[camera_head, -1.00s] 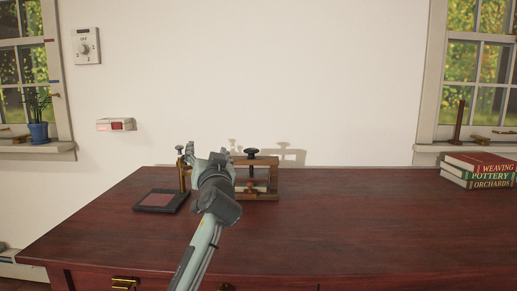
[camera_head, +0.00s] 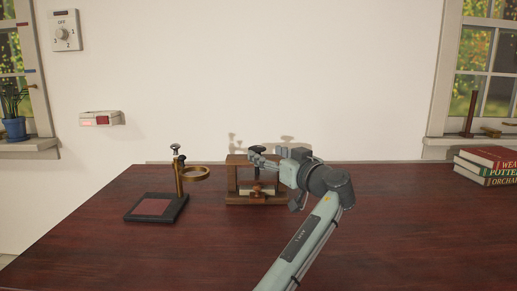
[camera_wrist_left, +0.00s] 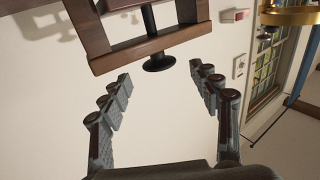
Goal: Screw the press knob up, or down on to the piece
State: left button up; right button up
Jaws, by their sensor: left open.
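The press (camera_head: 232,178) is a brown wooden frame near the back middle of the table. Its black round press knob (camera_head: 257,149) sits on top, on a dark upright screw. A pale piece with a small reddish part (camera_head: 256,191) lies low inside the frame. In the left wrist view the knob (camera_wrist_left: 159,63) shows upside down, with the wooden frame (camera_wrist_left: 150,47) above it. My left gripper (camera_head: 259,158) comes from the right at the press top. In the wrist view its fingers (camera_wrist_left: 160,82) are spread and empty, with the knob just beyond the tips, apparently untouched.
A stand with a brass ring (camera_head: 196,174) and a black base with a reddish pad (camera_head: 150,207) stands left of the press. Stacked books (camera_head: 487,165) lie at the right edge. The front of the dark red table (camera_head: 180,255) is clear.

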aim_at(261, 151)
pick_arm(q)
jog(key=x, duration=0.6)
pick_arm(e)
jog(key=shift+s+d+f+g, duration=0.3)
jog(key=shift+d+f, duration=0.05)
jog(key=shift+d, duration=0.1)
pick_arm(q)
jog(key=shift+c, duration=0.6)
jog(key=c, duration=1)
jog(key=shift+h, duration=0.4)
jog(key=shift+c, duration=0.2)
